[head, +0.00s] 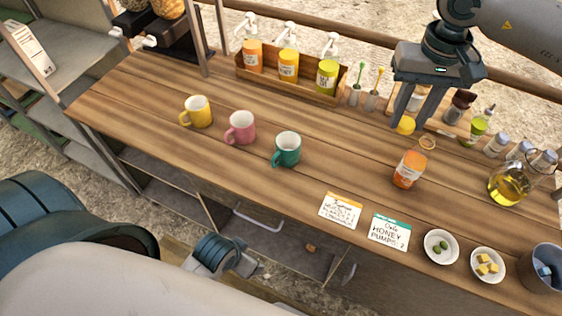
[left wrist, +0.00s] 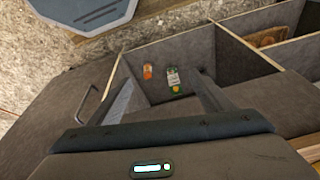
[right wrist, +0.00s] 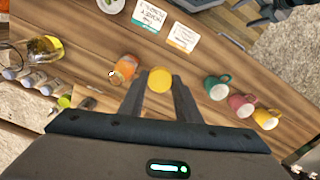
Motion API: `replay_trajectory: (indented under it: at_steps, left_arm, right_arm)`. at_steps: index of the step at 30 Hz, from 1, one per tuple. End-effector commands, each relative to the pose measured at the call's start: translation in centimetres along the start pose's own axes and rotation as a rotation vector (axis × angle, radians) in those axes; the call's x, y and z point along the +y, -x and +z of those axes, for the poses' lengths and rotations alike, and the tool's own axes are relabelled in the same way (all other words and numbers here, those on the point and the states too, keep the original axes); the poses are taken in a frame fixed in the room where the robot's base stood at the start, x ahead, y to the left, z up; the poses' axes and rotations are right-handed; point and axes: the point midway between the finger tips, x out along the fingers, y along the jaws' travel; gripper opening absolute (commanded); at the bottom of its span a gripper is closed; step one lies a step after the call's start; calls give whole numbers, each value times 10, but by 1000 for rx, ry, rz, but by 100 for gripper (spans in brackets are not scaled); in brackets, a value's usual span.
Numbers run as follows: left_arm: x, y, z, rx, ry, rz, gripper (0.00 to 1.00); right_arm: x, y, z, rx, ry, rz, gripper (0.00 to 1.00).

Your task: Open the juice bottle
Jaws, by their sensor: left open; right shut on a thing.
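The juice bottle (head: 409,170), orange with a pale label, stands upright on the counter. Its top shows no cap, and it also shows in the right wrist view (right wrist: 123,69). My right gripper (head: 408,120) is shut on a yellow cap (right wrist: 160,80), which also shows in the head view (head: 405,125). The cap is held apart from the bottle, up and behind it. My left gripper (left wrist: 160,85) is open and empty, over the compartments below the counter's front; its fingers are not clear in the head view.
Yellow (head: 197,112), pink (head: 240,128) and green (head: 287,149) mugs stand left of the bottle. Two order cards (head: 340,210) and small bowls (head: 441,246) lie near the front edge. A glass jug (head: 510,186) stands right of it. A pump rack (head: 285,88) is at the back.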

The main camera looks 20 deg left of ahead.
Motion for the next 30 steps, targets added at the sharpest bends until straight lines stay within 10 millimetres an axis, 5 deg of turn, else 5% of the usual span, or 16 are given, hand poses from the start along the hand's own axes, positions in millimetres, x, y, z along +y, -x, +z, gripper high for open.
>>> replay_trajectory:
  at_steps: [8, 18, 30]
  left_arm:
    - [6, -117, 35, -38, -8, 8, 73]
    - [13, -249, 113, -81, -18, 15, 73]
    - [18, -354, 238, -135, -32, 22, 73]
  right_arm:
    - [35, -27, 17, 1, -67, 2, 3]
    - [78, -59, 44, 2, -160, 1, 3]
    - [122, -95, 82, -1, -268, 2, 3]
